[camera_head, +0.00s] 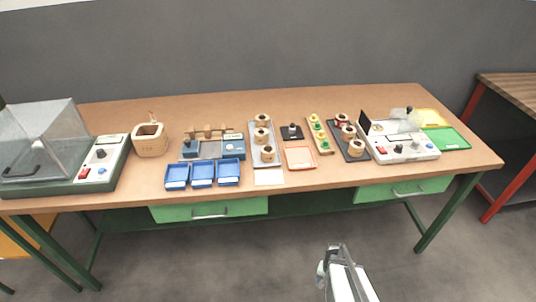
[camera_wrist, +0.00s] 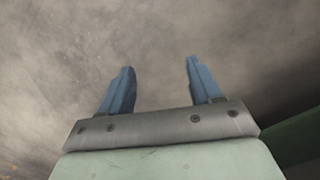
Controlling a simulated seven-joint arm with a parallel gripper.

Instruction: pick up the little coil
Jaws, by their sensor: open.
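Several small coils stand on the workbench in the head view. Some sit in a column on a grey tray (camera_head: 256,146), with a front coil (camera_head: 267,154), a middle coil (camera_head: 261,135) and a back coil (camera_head: 262,120). Others stand on a dark tray (camera_head: 338,140), including a front coil (camera_head: 355,144) and a middle coil (camera_head: 348,131). I cannot tell which one is the little coil. My gripper (camera_wrist: 160,85) is open and empty in the wrist view, facing bare grey floor. In the head view my arm is in front of the bench, away from all coils.
Blue bins (camera_head: 202,184), an orange-rimmed tray (camera_head: 299,158), a strip with green pieces (camera_head: 319,135) and a white tester (camera_head: 404,148) crowd the bench (camera_head: 215,107). A clear-covered machine (camera_head: 45,145) stands at the left. Green drawers (camera_head: 210,211) hang below the front edge.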

